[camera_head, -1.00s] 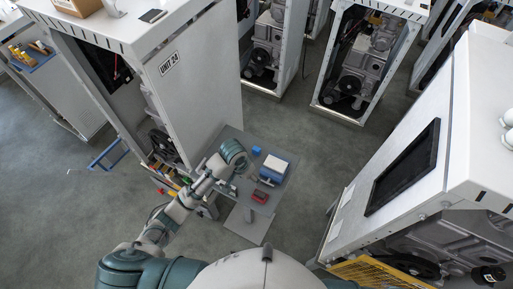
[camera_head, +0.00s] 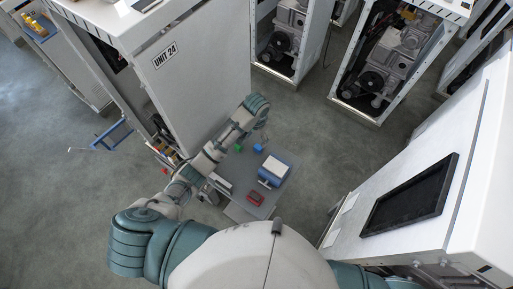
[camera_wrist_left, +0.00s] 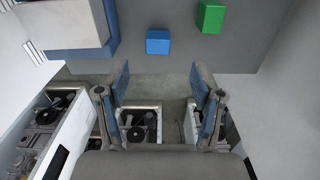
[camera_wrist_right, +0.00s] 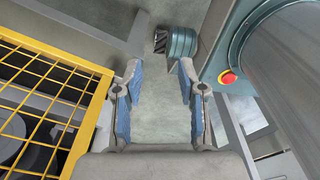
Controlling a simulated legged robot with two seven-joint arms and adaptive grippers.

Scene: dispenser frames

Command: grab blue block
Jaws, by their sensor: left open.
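The blue block (camera_head: 258,147) sits on the far part of the small grey table (camera_head: 284,187). It also shows near the top middle of the left wrist view (camera_wrist_left: 158,42). A green block (camera_head: 238,147) stands beside it, also seen in the left wrist view (camera_wrist_left: 211,16). My left gripper (camera_wrist_left: 161,85) is open and empty, with its fingers apart and the blue block beyond the fingertips, not between them. In the head view my left arm reaches over the table's left side to its far edge. My right gripper (camera_wrist_right: 159,82) is open and empty, away from the table.
A blue and white box (camera_head: 273,170) and a red container (camera_head: 256,198) are on the table. The tall UNIT 24 cabinet (camera_head: 200,90) stands close on the left. A yellow grille (camera_wrist_right: 50,100) is beside my right gripper. Floor is clear beyond the table.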

